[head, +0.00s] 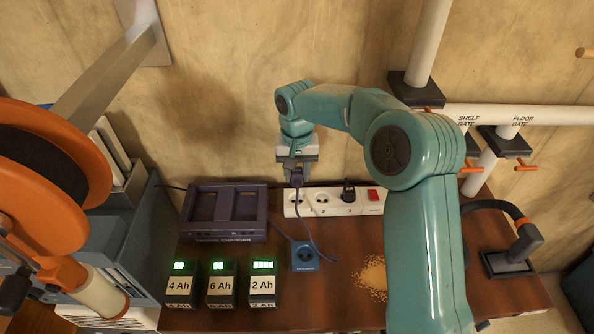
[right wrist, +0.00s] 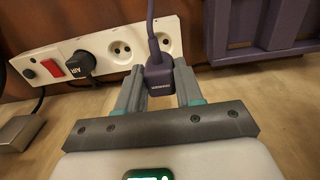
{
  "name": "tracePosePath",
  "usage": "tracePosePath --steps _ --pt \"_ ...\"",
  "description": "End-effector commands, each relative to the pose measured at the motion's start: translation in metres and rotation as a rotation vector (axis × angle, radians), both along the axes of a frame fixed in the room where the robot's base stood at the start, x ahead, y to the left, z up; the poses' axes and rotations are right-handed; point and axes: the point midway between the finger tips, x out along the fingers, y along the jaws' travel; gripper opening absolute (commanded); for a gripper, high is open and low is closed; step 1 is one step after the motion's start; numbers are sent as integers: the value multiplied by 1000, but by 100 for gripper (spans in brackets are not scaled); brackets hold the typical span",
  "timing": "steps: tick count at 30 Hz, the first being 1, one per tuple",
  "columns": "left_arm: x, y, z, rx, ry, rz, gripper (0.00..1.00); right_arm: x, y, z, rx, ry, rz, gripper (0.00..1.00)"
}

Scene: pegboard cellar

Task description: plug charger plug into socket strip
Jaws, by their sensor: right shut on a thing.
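The charger plug (head: 297,182) is dark purple with a purple cord. It also shows in the right wrist view (right wrist: 159,77), between the fingers. My right gripper (head: 297,173) is shut on it, at the left end of the white socket strip (head: 336,209). In the right wrist view the strip (right wrist: 112,70) lies behind the plug, with two open round sockets showing, one just above the plug. I cannot tell whether the plug touches the strip. A black plug (head: 348,191) marked AIR in the wrist view sits in another socket, beside a red switch (head: 373,195). My left gripper is not in view.
The purple charger (head: 227,234) stands left of the strip. Several battery packs (head: 221,285) with green displays line the front. A blue socket box (head: 305,258) and the plug's cord lie on the bench. An orange reel (head: 45,240) is at left; pipes (head: 530,115) at right.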

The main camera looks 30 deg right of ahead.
Motion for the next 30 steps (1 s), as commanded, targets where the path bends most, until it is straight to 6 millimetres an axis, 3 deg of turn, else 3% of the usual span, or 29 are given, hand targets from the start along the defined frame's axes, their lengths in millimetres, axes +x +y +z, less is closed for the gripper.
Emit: tracePosePath --steps 17,30 --pt "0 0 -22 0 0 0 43 0 0 -29 1 1 0 0" --pt "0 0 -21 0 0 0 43 0 0 -29 0 0 0 0"
